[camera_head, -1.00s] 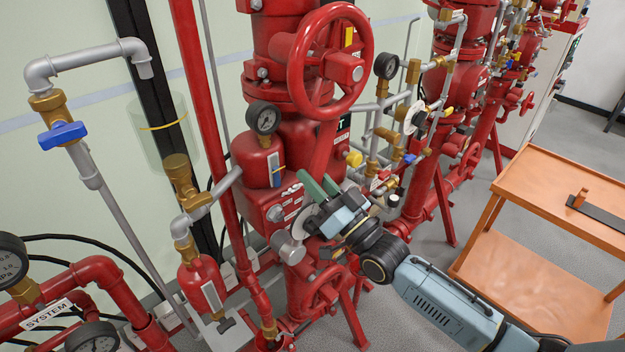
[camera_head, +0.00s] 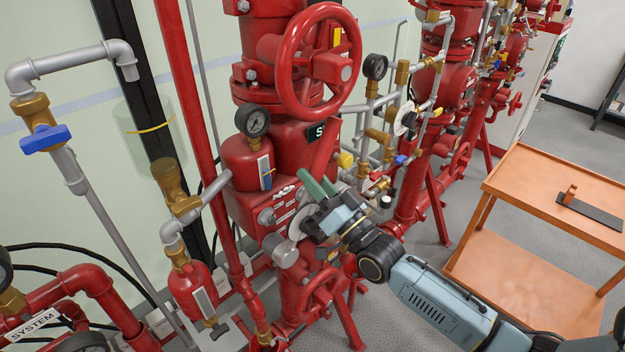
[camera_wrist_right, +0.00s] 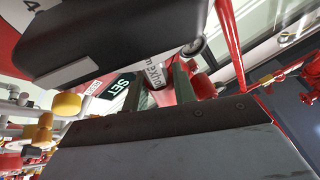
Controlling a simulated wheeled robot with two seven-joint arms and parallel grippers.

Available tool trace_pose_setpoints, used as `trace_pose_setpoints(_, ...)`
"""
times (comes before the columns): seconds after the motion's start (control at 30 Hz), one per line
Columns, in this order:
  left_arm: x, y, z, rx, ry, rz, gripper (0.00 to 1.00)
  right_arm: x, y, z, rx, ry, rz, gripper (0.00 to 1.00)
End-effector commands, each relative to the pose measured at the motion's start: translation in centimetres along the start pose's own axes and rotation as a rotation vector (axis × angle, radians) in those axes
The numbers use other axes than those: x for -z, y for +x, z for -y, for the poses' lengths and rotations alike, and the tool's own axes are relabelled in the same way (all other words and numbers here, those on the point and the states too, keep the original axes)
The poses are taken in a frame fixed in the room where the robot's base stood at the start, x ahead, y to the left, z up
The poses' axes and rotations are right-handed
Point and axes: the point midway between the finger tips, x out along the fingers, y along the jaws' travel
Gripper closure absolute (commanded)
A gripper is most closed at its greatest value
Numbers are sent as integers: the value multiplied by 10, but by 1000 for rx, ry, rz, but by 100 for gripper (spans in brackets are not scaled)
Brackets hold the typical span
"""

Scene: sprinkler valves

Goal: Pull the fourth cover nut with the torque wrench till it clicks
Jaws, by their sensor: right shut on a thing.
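My right gripper (camera_head: 320,187) is at the front of the red valve body in the head view, with its green fingers pointing up and left. It also shows in the right wrist view (camera_wrist_right: 160,88), shut around a slim piece with pale lettering, which looks like the torque wrench (camera_wrist_right: 157,62). Most of the wrench is hidden by the gripper and the valve. The red valve cover (camera_head: 247,207) carries small white labels and round grey fittings. I cannot make out the fourth cover nut or whether the wrench sits on it. My left gripper is not in view.
A large red handwheel (camera_head: 346,75) stands above the gripper, and a gauge (camera_head: 253,121) is to its left. Pipes with a blue-handled valve (camera_head: 45,139) are at the left. An orange cart (camera_head: 520,262) stands at the right, with open grey floor in front of it.

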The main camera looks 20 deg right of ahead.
Motion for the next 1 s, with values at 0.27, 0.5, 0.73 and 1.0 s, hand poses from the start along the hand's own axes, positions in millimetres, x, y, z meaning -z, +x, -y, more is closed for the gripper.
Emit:
trace_pose_setpoints(0.27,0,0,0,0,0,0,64,3,1,0,1,10,-10,100)
trace_pose_setpoints(0.5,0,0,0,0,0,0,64,3,1,0,1,10,-10,100)
trace_pose_setpoints(0.73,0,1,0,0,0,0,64,3,1,-2,-3,19,-12,100)
trace_pose_setpoints(1.0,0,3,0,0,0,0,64,2,-1,-8,-16,52,-18,100)
